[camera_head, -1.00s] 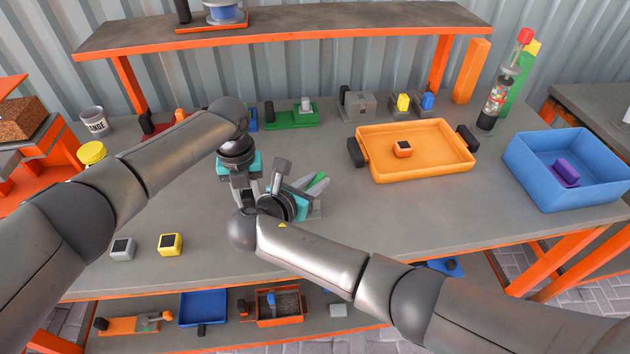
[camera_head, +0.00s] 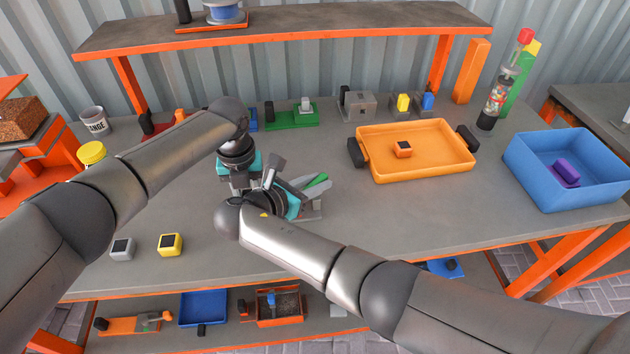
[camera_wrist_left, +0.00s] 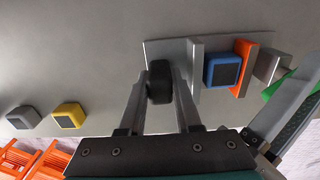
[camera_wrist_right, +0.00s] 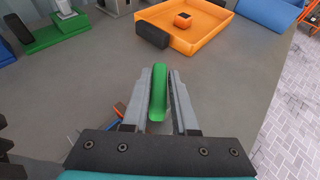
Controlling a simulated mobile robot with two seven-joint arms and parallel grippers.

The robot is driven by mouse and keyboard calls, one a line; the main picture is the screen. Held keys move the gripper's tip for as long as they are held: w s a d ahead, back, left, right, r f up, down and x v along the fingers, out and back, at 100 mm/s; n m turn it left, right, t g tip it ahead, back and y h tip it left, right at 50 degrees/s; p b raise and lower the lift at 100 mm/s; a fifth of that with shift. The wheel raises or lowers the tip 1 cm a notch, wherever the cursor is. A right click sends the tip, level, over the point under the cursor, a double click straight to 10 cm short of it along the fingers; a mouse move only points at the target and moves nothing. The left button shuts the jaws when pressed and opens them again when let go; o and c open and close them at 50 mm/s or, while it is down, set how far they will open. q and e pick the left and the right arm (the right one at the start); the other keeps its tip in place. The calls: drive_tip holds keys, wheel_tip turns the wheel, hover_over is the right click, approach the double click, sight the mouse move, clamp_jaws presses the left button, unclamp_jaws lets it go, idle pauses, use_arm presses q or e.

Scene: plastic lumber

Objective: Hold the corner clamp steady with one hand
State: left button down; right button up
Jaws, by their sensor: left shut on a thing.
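The corner clamp, a grey metal piece with a black knob, shows in the left wrist view (camera_wrist_left: 160,50). My left gripper (camera_wrist_left: 160,85) is shut on its black knob. In the head view the left gripper (camera_head: 240,187) is mostly hidden under its wrist. A blue block (camera_wrist_left: 222,70) and an orange piece (camera_wrist_left: 243,66) sit against the clamp's grey plate. My right gripper (camera_wrist_right: 166,80) has its fingers either side of a green bar (camera_wrist_right: 158,95); I cannot tell whether they grip it. The green bar also shows in the head view (camera_head: 317,181).
An orange tray (camera_head: 450,172) holds a small orange block (camera_head: 403,149). A blue bin (camera_head: 600,150) stands at the right with a purple object. Grey (camera_head: 122,248) and yellow (camera_head: 171,244) cubes lie at the front left. A raised shelf (camera_head: 300,25) spans the back.

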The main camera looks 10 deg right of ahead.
sight(316, 182)
drive_tip(key=o, duration=0.4)
drive_tip(key=shift+c, duration=0.2)
drive_tip(key=shift+r, duration=0.15)
wheel_tip(316, 182, up, 10)
drive_tip(key=shift+f, duration=0.1)
